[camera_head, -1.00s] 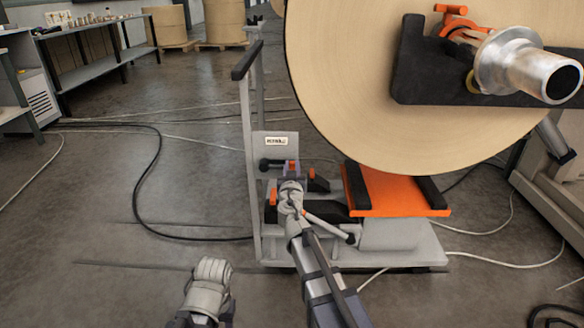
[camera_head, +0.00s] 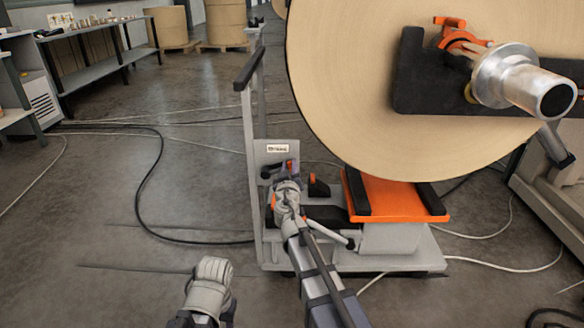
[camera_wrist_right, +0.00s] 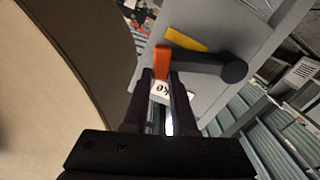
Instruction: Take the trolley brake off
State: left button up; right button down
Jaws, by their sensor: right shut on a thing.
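The trolley (camera_head: 395,261) stands in the middle of the head view under the big roll. Its grey upright plate (camera_head: 278,150) carries the brake lever, a black arm with a round black knob (camera_wrist_right: 234,70) and an orange part (camera_wrist_right: 161,62) in the right wrist view. My right gripper (camera_wrist_right: 164,78) is shut on the brake lever at its orange part. In the head view my right gripper (camera_head: 288,168) is small and partly hidden by its own wrist. My left arm shows at the bottom, but its gripper fingers are not visible.
The large kraft roll (camera_head: 370,90) and its metal core shaft (camera_head: 520,88) fill the upper right, close beside my right arm. An orange cradle plate (camera_head: 400,199) lies below the roll. Cables (camera_head: 150,185) cross the floor. Open floor (camera_head: 90,230) lies to the left.

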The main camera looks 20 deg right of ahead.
aim_at(276, 147)
jog(key=shift+w+a+r+n+p, duration=0.1)
jog(key=shift+a+r+n+p, duration=0.2)
jog(key=shift+r+n, duration=0.2)
jog(key=shift+w+a+r+n+p, duration=0.1)
jog(key=shift+a+r+n+p, duration=0.2)
jog(key=shift+n, duration=0.2)
jog(key=n, duration=0.1)
jog(key=a+r+n+p, duration=0.1)
jog(key=shift+w+a+r+n, duration=0.2)
jog(key=shift+r+n, duration=0.05)
jog(key=shift+n, duration=0.05)
jog(key=shift+w+a+r+n+p, duration=0.1)
jog(key=shift+a+r+n+p, duration=0.1)
jog(key=shift+a+n+p, duration=0.3)
jog(key=shift+w+a+r+n+p, duration=0.1)
jog(key=shift+a+r+n, duration=0.15)
jog(key=shift+n, duration=0.45)
jog(key=shift+w+a+r+n, duration=0.1)
jog(key=shift+w+a+n, duration=0.05)
jog(key=shift+a+n, duration=0.5)
jog(key=shift+w+a+r+n, duration=0.15)
jog(key=shift+a+n, duration=0.3)
jog(key=shift+n, duration=0.4)
jog(key=c, duration=0.7)
grip_release()
jog(key=shift+s, duration=0.1)
